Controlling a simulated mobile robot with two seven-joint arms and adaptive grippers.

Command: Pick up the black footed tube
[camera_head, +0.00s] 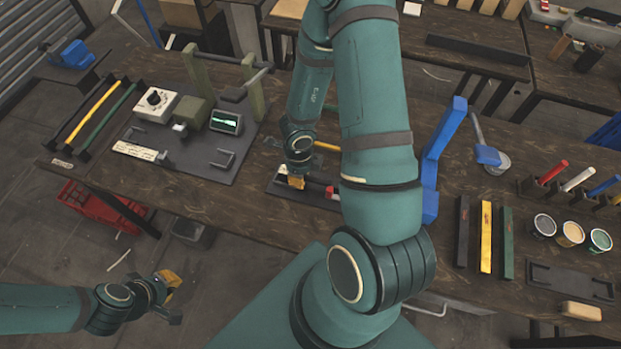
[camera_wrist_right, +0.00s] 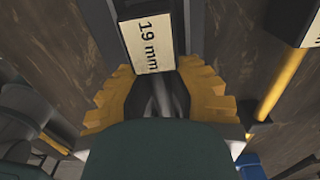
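I cannot tell for sure which thing is the black footed tube. A long black bar (camera_head: 462,230) lies at the right of the bench beside a yellow bar (camera_head: 486,237) and a green bar (camera_head: 507,243). My right gripper (camera_head: 297,182) is low over a small dark tray at the bench's middle. In the right wrist view its yellow fingers (camera_wrist_right: 162,98) stand apart, with grey metal showing between them and a "19 mm" label (camera_wrist_right: 153,43) just ahead. My left gripper (camera_head: 170,292) hangs over the floor at the lower left; its opening is unclear.
A dark rack with a yellow tube (camera_head: 95,110) and a green tube (camera_head: 108,120) stands at the left. A press mat (camera_head: 200,165) and a blue upright (camera_head: 440,150) flank my right arm. Cups (camera_head: 571,233) stand at the right. The bench's front middle is largely clear.

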